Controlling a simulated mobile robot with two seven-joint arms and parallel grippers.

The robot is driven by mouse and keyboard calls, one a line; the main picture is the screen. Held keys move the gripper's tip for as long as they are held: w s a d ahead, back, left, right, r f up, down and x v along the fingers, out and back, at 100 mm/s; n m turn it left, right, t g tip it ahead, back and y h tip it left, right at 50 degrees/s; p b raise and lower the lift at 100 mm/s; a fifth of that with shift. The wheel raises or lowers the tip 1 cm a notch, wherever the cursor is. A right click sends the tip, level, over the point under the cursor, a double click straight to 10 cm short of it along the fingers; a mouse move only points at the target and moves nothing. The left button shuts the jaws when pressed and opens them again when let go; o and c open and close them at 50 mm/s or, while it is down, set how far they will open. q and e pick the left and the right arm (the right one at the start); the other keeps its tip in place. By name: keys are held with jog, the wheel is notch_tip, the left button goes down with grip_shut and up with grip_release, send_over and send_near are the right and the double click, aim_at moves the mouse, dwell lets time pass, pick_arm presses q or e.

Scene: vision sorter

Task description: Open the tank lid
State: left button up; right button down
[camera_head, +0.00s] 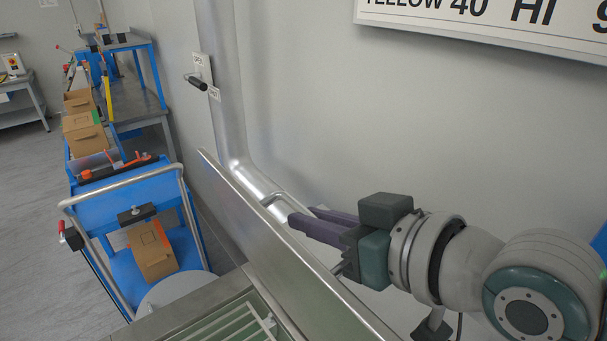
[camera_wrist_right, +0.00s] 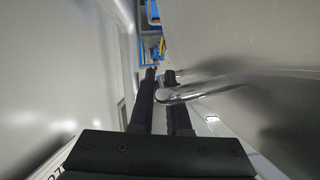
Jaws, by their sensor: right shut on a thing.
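The tank lid (camera_head: 285,255) is a long grey metal panel standing steeply raised above the tank (camera_head: 170,322). A bar handle (camera_head: 273,198) sits on the lid's far face and is partly hidden by the lid and my gripper. My right gripper (camera_head: 302,216) reaches in from the right with its dark fingers at this handle. In the right wrist view the handle (camera_wrist_right: 190,92) passes at the fingertips of my right gripper (camera_wrist_right: 160,78), which is shut on it. My left gripper is not in view.
A slatted light-green grid (camera_head: 230,328) shows inside the tank. A grey wall with a metal pipe (camera_head: 228,90) stands close behind the lid. A blue cart (camera_head: 130,235) carrying a cardboard box (camera_head: 152,252) stands at the left. Open floor lies at far left.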

jog(key=shift+w+d+f, duration=0.1)
jog(key=shift+w+d, duration=0.05)
jog(key=shift+d, duration=0.1)
jog(key=c, duration=0.9)
grip_release()
jog(key=v, duration=1)
jog(key=shift+a, duration=0.1)
